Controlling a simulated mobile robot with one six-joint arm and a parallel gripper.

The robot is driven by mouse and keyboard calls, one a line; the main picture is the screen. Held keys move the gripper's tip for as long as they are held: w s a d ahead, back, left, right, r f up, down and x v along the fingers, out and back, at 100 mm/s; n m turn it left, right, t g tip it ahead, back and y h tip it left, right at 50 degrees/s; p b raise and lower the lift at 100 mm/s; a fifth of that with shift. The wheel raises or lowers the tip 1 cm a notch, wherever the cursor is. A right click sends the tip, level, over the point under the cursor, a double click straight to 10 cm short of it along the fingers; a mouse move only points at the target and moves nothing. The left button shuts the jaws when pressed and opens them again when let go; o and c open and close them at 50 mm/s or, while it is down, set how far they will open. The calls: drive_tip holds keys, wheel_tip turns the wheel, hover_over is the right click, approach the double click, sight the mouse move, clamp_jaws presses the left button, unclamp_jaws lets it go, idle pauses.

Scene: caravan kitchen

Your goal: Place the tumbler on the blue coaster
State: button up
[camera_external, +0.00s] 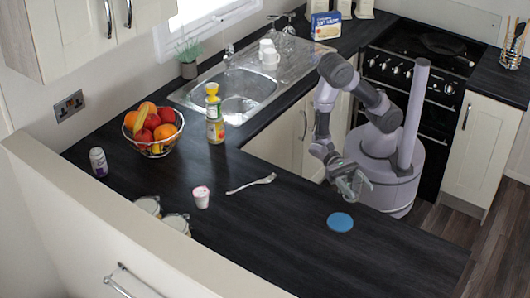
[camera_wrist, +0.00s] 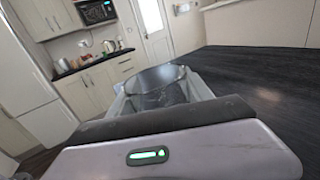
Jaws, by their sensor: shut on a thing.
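The blue coaster (camera_external: 340,222) lies flat on the dark counter, near its right front part, with nothing on it. My gripper (camera_external: 354,186) is just behind and slightly right of the coaster in the external view, near the counter edge. It is shut on the clear tumbler (camera_wrist: 162,88), whose round rim and see-through wall show between the fingers in the wrist view. In the external view the tumbler is hard to tell from the grey fingers. The coaster is not seen in the wrist view.
A fork (camera_external: 251,183) and a small white and pink cup (camera_external: 201,197) lie left of the coaster. Two jars (camera_external: 176,223) stand by the ledge. A fruit bowl (camera_external: 154,147), a bottle (camera_external: 215,122) and the sink (camera_external: 240,90) are farther back. The counter around the coaster is clear.

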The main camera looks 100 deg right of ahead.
drive_tip(key=w+a, duration=0.5)
drive_tip(key=a, duration=0.1)
drive_tip(key=shift+f+b, duration=0.15)
drive_tip(key=shift+b, duration=0.3)
drive_tip(key=shift+o, duration=0.2)
drive_tip(key=f, duration=0.1)
drive_tip(key=f+b, duration=0.1)
drive_tip(key=a+f+b, duration=0.1)
drive_tip(key=f, duration=0.1)
drive_tip(key=shift+w, duration=0.3)
drive_tip(key=shift+d+r, duration=0.1)
drive_tip(key=shift+r, duration=0.15)
drive_tip(key=shift+f, duration=0.1)
drive_tip(key=o, duration=1.7)
drive_tip(key=shift+c, duration=0.2)
